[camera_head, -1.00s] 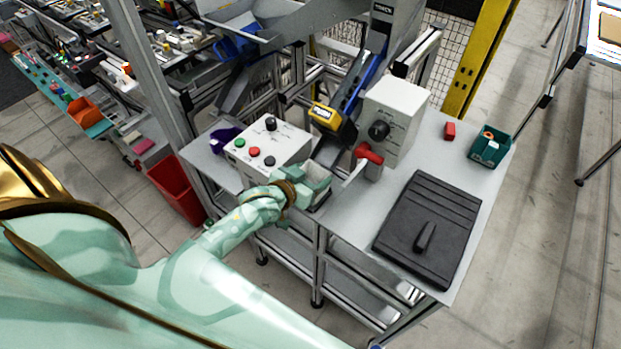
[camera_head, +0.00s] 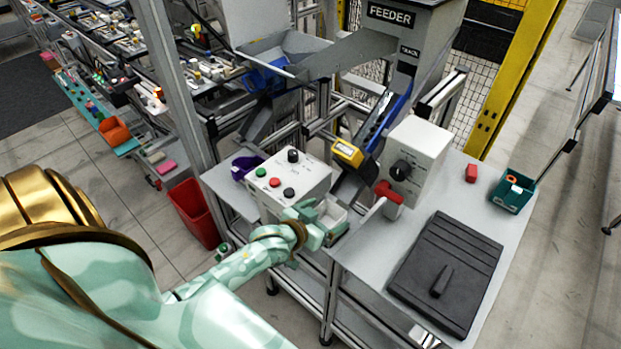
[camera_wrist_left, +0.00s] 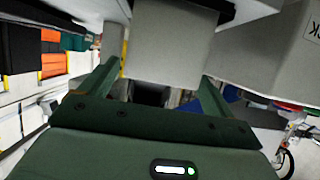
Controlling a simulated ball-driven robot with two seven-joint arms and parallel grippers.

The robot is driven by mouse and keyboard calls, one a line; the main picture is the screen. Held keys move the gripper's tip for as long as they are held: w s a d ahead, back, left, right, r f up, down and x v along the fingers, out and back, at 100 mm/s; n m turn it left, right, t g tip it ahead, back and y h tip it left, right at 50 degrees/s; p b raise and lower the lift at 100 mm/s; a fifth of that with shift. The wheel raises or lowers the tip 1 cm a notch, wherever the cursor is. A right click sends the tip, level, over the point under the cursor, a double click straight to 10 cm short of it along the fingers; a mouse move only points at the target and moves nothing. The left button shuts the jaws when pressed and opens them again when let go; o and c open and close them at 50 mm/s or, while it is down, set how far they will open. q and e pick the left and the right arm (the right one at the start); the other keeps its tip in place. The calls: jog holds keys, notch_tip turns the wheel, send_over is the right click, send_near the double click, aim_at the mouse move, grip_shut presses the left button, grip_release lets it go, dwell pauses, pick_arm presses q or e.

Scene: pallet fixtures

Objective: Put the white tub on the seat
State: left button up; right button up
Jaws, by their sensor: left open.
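The white tub (camera_head: 334,214) is a small pale open-topped box below the lower end of the feeder chute, by the front edge of the bench. My left gripper (camera_head: 318,222) is at its near left side, open; the wrist hides part of the tub. In the left wrist view a pale grey-white block (camera_wrist_left: 168,45), probably the tub, lies between and beyond the spread fingers of my left gripper (camera_wrist_left: 160,85). I cannot make out whether the fingers touch it. I cannot tell which part is the seat. My right gripper is not in view.
A control box with buttons (camera_head: 290,180) stands left of the tub. A red-handled lever (camera_head: 388,193) and a white dial box (camera_head: 415,158) stand right. A black slab (camera_head: 446,275) and a teal bin (camera_head: 512,192) lie further right. A yellow-ended chute (camera_head: 348,153) hangs above.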

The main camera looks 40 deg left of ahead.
pick_arm(q)
jog(key=d+p+v, duration=0.1)
jog(key=v, duration=0.9)
jog(key=s+f+g, duration=0.2)
jog(key=s+f, duration=0.3)
jog(key=f, duration=0.3)
jog(key=s+f+m+g, duration=0.1)
jog(key=s+f+g, duration=0.25)
jog(key=f, duration=0.55)
jog(key=s+f+g, duration=0.1)
jog(key=s+f, duration=0.5)
jog(key=f, duration=0.2)
jog(key=s+d+f+m+g, duration=0.1)
jog(key=s+f+g, duration=0.1)
jog(key=s+f, duration=0.3)
jog(key=s+d+f+m+g+y, duration=0.1)
jog(key=s+f, duration=0.4)
jog(key=s, duration=0.8)
jog(key=d+g, duration=0.1)
jog(key=g, duration=0.1)
jog(key=shift+g, duration=0.35)
